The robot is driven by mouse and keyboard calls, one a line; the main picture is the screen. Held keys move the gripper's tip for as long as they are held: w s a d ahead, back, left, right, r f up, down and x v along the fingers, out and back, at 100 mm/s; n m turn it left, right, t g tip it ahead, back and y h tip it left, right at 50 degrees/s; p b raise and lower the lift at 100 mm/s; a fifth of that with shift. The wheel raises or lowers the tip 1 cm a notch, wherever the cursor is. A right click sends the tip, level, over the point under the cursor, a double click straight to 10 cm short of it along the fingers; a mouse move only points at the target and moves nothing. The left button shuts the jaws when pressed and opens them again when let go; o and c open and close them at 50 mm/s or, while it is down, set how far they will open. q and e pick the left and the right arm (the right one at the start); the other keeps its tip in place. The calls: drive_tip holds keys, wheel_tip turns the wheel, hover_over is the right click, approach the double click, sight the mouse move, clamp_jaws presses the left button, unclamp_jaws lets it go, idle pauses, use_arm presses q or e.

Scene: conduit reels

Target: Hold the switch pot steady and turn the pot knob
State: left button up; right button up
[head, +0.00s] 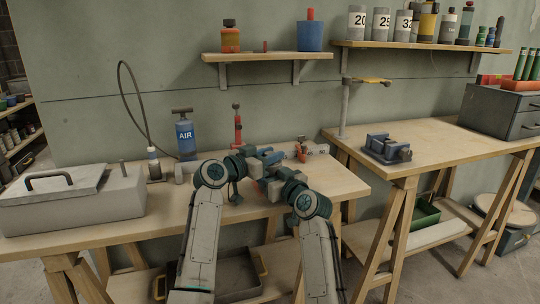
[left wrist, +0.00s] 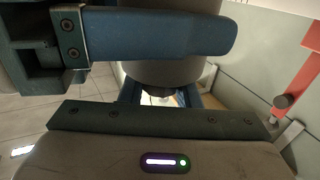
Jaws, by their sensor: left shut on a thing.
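My left gripper (head: 262,158) is over the middle table, close to my right gripper (head: 272,182). In the left wrist view, a blue finger of my left gripper (left wrist: 150,33) lies against a dark grey round body (left wrist: 168,70), which seems to be the switch pot. My left gripper is shut on it. The pot's knob cannot be made out. In the head view the pot is mostly hidden among the grippers. My right gripper's fingers are too small and overlapped to tell whether they are open or shut.
A red upright tool (head: 238,128) and a blue AIR pump (head: 185,138) stand behind the grippers. A red and grey part (head: 308,150) lies to their right. A grey toolbox (head: 70,205) fills the table's left. A blue vise (head: 385,150) sits on the right table.

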use_arm(q)
drive_tip(key=shift+n+t+y, duration=1.6)
drive_tip(key=shift+y, duration=0.4)
drive_tip(key=o, duration=1)
drive_tip(key=shift+c, duration=0.2)
drive_tip(key=shift+s, duration=0.1)
drive_tip(key=v, duration=1.2)
